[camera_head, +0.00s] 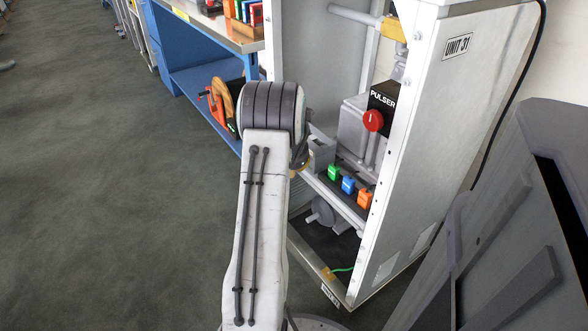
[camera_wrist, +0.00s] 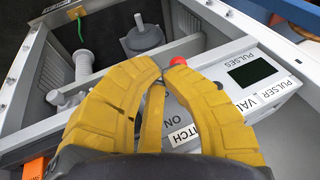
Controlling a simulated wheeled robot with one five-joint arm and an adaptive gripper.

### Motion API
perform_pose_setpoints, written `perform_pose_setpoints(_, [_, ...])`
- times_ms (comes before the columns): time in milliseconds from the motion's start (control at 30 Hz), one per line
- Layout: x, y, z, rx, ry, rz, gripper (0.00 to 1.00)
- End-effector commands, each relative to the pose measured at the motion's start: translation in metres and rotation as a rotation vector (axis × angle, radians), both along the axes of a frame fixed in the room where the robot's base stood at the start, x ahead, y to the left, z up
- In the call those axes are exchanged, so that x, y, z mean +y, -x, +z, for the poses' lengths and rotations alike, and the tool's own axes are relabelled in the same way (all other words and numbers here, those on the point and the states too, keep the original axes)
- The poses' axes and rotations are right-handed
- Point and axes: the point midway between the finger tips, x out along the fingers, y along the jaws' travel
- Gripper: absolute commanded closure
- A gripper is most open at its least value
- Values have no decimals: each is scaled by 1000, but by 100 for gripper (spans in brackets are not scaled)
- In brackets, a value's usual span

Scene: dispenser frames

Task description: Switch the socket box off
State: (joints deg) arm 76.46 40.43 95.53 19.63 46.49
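A light grey box (camera_wrist: 215,48) with a dark display lies ahead of my gripper in the wrist view. Its labels read "PULSES", "PULSER VALVE" and, partly covered, "...ITCH ON". No label reading socket box is visible. A red knob (camera_wrist: 179,61) shows just beyond my fingertips; contact cannot be judged. My yellow gripper (camera_wrist: 163,71) has its fingertips drawn together, with nothing clearly held between them. The right finger covers part of the box. In the head view my arm hides most of the gripper; a little yellow shows beside a grey box (camera_head: 318,152).
The open white cabinet (camera_head: 440,130) marked "UNIT 31" has side posts and a lower rail close to my arm. Inside are a red knob (camera_head: 373,121) by the "PULSER" sign and green, blue and orange blocks (camera_head: 348,185). A blue workbench (camera_head: 200,75) stands left; open floor lies farther left.

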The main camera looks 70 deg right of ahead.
Motion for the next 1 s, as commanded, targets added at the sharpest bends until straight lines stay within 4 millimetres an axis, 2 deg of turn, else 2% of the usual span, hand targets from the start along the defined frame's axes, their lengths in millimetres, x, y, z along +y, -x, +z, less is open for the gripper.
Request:
perform_pose_setpoints(300, [0, 0, 12, 0, 0, 0, 100])
perform_pose_setpoints(1000, [2, -1, 19, 0, 0, 3, 100])
